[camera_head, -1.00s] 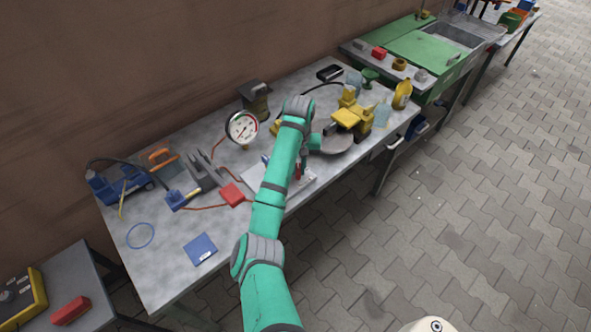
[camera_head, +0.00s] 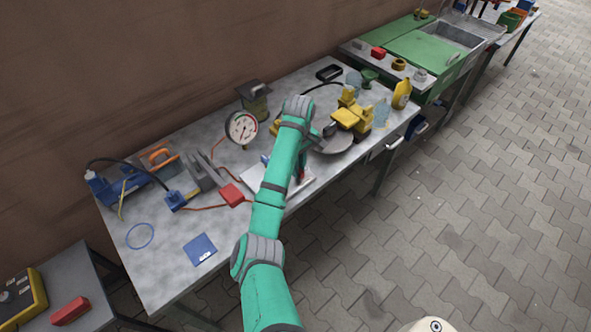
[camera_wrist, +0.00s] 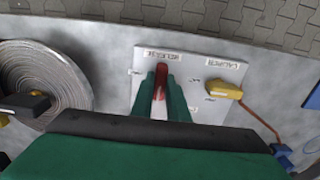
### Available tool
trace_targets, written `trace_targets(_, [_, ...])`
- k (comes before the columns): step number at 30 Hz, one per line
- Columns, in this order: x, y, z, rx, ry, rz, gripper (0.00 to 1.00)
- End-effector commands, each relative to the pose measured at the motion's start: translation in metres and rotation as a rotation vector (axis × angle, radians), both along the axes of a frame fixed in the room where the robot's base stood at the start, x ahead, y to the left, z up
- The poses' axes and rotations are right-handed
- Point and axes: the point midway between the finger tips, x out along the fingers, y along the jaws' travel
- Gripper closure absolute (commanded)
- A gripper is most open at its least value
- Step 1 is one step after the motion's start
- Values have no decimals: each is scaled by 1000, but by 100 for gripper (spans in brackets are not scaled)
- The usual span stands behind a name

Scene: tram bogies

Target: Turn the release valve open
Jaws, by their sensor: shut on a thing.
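The release valve is a red lever (camera_wrist: 161,75) on a white panel (camera_wrist: 190,65), under a label reading RELEASE in the wrist view. My gripper (camera_wrist: 160,90) is shut on the red lever, with one green finger on each side. The fingers hide part of the lever and its base. In the head view my gripper (camera_head: 298,172) is at the white panel (camera_head: 312,182) on the workbench, mostly behind my arm.
A yellow lever (camera_wrist: 222,89) sits beside the red one on the panel. A round ridged disc (camera_wrist: 45,80) lies close by. The workbench (camera_head: 150,275) also holds a blue pump (camera_head: 120,187), a red block (camera_head: 231,194) and a yellow bottle (camera_head: 401,95). The bench front is clear.

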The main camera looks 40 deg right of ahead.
Motion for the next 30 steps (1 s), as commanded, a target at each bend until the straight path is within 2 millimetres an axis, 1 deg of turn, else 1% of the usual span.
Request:
trace_targets(1, [-1,-4,1,-6,-2,2,100])
trace_targets(17, [-1,-3,1,-5,-2,24,100])
trace_targets(18, [-1,-3,1,-5,-2,24,76])
trace_targets(19, [-1,-3,1,-5,-2,24,69])
trace_targets(20, [-1,-2,1,-4,-2,24,67])
trace_targets(30, [1,0,3,-2,-2,28,67])
